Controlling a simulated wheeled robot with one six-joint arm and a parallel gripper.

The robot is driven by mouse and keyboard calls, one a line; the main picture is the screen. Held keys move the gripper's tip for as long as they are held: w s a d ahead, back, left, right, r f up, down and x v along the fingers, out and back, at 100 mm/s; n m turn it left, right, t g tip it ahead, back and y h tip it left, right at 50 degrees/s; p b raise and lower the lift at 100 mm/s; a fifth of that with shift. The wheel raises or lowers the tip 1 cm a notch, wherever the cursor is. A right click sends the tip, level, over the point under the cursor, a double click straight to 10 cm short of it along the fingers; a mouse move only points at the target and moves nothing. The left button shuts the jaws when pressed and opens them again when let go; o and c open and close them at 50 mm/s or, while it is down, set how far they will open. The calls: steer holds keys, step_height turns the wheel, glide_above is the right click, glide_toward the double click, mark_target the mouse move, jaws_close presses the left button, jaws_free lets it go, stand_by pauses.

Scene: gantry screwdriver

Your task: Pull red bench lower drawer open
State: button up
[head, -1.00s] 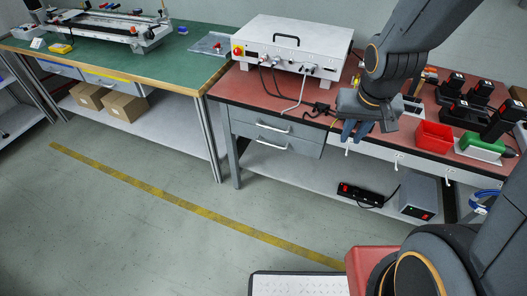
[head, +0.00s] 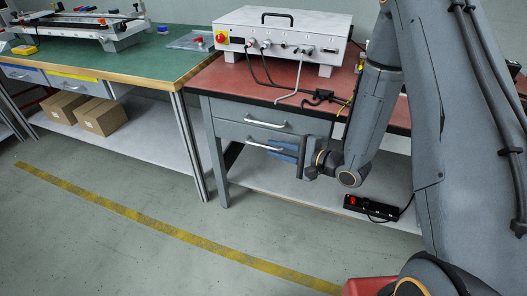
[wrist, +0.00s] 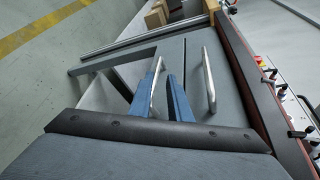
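The lower drawer (head: 232,143) has a bright bar handle (head: 258,145), which also shows in the wrist view (wrist: 157,85). My gripper (head: 284,150) is in front of the lower drawer at the right end of this handle. In the wrist view my gripper (wrist: 161,80) has its blue fingers apart, one on each side of the lower handle. A gap shows between the handle and the right finger; contact on the left side is unclear. The upper drawer handle (wrist: 209,80) lies outside the fingers.
A white instrument box (head: 283,35) with cables stands on the red benchtop (head: 215,80). A black power strip (head: 370,208) lies on the shelf below. A green-topped bench (head: 150,62) is at left. The floor (head: 180,205) before the drawers is clear.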

mark_target(259, 145)
steer(key=shift+m+y, duration=0.3)
steer(key=shift+m, duration=0.4)
steer(key=x, duration=0.4)
steer(key=f+b+x, duration=0.1)
steer(key=x, duration=0.3)
steer(key=shift+w+d, duration=0.1)
steer(key=shift+d, duration=0.15)
steer(key=shift+c, duration=0.4)
jaws_close()
